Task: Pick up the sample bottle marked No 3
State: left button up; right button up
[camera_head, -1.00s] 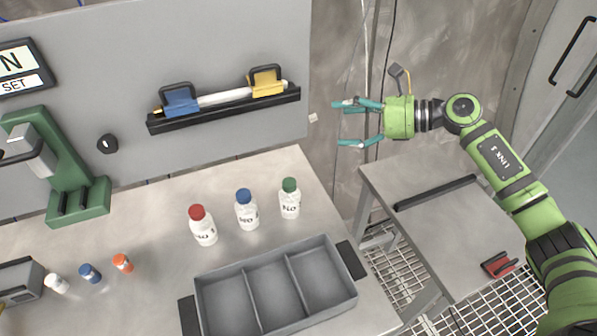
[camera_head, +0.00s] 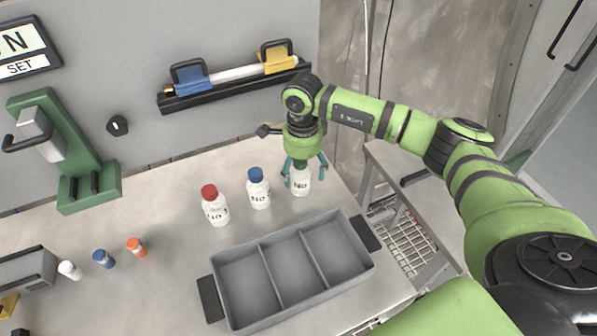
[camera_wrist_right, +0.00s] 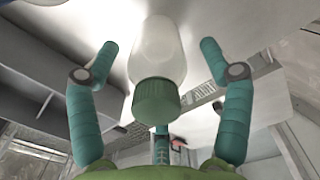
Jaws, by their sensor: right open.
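Three white sample bottles stand in a row on the bench. One has a red cap (camera_head: 215,206), one a blue cap (camera_head: 258,189), and the right one a green cap (camera_head: 301,182). Their labels begin "No"; I cannot read the numbers surely. My right gripper (camera_head: 304,172) points down over the green-capped bottle, its teal fingers open on either side of it. In the right wrist view the green-capped bottle (camera_wrist_right: 157,70) lies between the spread fingers (camera_wrist_right: 160,75), with gaps on both sides. My left gripper is not in view.
A grey three-compartment tray (camera_head: 257,251), empty, stands in front of the bottles. A wall rack (camera_head: 235,82) is behind my right gripper.

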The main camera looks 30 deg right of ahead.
jog(key=shift+w+a+f, duration=0.1)
jog(key=shift+a+f, duration=0.05)
jog(key=shift+f, duration=0.5)
jog(key=shift+a+f, duration=0.15)
jog(key=shift+f, duration=0.45)
jog(key=c, duration=1.4)
